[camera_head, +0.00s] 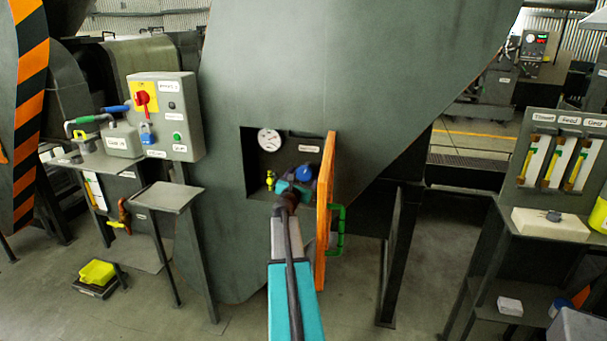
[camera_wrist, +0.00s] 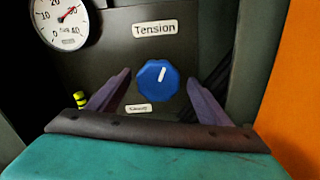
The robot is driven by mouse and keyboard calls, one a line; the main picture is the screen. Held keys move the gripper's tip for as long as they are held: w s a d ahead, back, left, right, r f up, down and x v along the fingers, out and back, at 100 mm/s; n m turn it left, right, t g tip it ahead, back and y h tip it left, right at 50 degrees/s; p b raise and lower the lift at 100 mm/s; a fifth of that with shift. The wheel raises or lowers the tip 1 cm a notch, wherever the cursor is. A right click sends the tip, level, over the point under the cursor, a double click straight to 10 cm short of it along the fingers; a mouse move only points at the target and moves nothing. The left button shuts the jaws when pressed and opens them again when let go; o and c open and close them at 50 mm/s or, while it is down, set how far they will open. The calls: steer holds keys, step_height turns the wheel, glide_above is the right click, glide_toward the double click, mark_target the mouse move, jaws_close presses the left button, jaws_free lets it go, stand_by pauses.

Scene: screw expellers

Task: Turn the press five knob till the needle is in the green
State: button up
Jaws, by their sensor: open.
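The blue knob (camera_wrist: 158,80) has a white pointer mark, tilted slightly right of straight up, under a "Tension" label (camera_wrist: 154,29). It also shows in the head view (camera_head: 304,173), inside a recess in the big grey machine. The round white gauge (camera_wrist: 64,22) is up and left of the knob, partly cut off at the top; its red needle points up and right. I cannot make out a green band. The gauge also shows in the head view (camera_head: 269,139). My gripper (camera_wrist: 160,86) is open, with one finger on each side of the knob; contact is not visible.
An orange door (camera_head: 324,215) with a green handle (camera_head: 338,232) stands open at the recess's right side, close to my arm. A small yellow fitting (camera_head: 270,181) is at the recess's lower left. A control box (camera_head: 178,110) stands left, a gauge console (camera_head: 560,130) right.

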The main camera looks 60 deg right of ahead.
steer(key=shift+x, duration=1.4)
